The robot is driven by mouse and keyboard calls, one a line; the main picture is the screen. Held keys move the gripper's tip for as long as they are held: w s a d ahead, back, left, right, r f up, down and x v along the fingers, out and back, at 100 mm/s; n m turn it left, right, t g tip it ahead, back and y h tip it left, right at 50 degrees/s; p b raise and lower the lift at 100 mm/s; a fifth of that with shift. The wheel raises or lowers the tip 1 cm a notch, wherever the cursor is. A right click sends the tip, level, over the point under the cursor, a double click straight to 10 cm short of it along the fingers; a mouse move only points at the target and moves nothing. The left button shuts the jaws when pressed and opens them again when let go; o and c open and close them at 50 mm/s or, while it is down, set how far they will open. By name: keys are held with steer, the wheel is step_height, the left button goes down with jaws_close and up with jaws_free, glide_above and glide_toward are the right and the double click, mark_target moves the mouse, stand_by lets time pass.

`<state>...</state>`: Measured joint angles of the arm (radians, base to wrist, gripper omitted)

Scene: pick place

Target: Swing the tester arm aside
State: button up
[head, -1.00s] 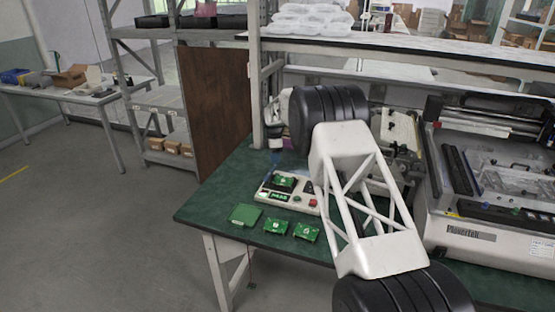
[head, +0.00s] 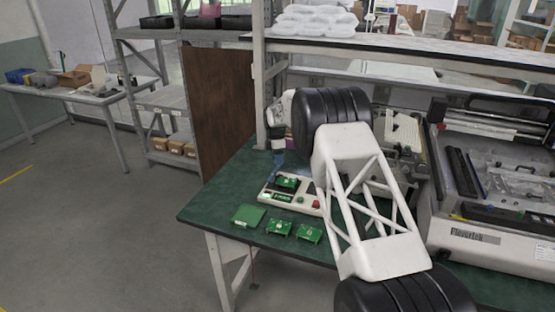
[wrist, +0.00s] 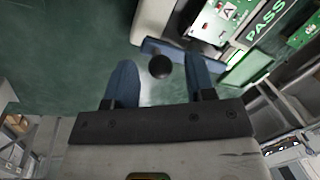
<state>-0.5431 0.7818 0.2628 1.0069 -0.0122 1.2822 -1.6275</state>
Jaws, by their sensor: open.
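The tester (head: 312,208) is a pale box on the green bench, with a green board (head: 288,182) on top and a lit display and red button on its front. In the wrist view its display (wrist: 266,20) reads PASS. The tester arm (wrist: 205,62) is a blue bar with a round black knob (wrist: 160,66), seen beside the tester's pale edge. My gripper (head: 278,160) is low at the tester's back left. Its two blue fingers are open, with the knob between them in the wrist view; I cannot tell whether they touch it. My arm hides part of the tester's right side.
Several green boards (head: 279,227) lie along the bench front. A large white machine (head: 490,235) stands at the right. A shelf (head: 420,52) crosses above the bench, with an upright post (head: 259,80) close to my gripper. The green bench (head: 215,195) is clear at its left corner.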

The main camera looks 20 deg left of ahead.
steer(key=shift+r, duration=0.15)
step_height(320, 180, up, 7)
steer(key=w, duration=0.1)
steer(key=shift+w+a+r, duration=0.15)
steer(key=shift+a+r, duration=0.05)
steer(key=shift+a, duration=0.25)
stand_by(0.5)
